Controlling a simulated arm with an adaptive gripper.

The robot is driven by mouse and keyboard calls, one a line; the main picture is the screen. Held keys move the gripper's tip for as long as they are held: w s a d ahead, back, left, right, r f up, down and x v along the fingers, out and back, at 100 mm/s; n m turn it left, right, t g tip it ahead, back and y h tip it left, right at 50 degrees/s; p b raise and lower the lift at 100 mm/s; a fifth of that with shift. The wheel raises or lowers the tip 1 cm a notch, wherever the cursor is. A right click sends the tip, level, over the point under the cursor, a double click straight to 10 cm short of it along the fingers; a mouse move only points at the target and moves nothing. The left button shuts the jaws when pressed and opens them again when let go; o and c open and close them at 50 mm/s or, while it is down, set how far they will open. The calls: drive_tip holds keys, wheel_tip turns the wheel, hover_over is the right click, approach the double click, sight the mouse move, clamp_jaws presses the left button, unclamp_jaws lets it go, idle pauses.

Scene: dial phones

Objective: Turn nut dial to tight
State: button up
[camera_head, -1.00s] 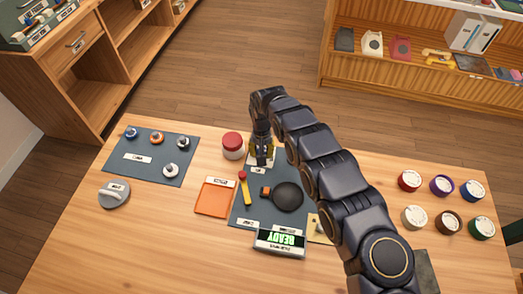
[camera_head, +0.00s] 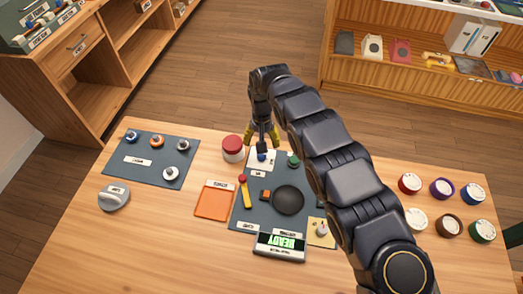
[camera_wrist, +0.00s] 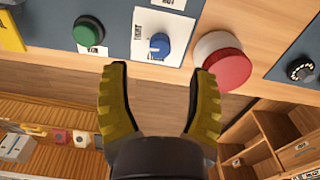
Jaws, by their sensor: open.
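A blue dial (camera_wrist: 160,45) sits on a white card (camera_wrist: 178,24) with small labels, which I cannot read clearly. In the head view the blue dial (camera_head: 262,156) is at the back edge of the dark mat (camera_head: 248,205), partly covered by my gripper. My gripper (camera_head: 261,135) is open and empty just behind and above the dial. In the wrist view its yellow fingers (camera_wrist: 160,70) are spread apart, with the dial beyond the fingertips and between them, not touched. I cannot tell which setting the dial points to.
A black pan (camera_head: 288,199), an orange tray (camera_head: 214,200) and a READY display (camera_head: 280,244) lie nearer. Several round dials stand at right. The front-left table is clear.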

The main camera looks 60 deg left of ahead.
sight(262, 155)
wheel_tip(262, 155, up, 5)
drive_tip(key=shift+r, duration=0.1)
idle(0.7)
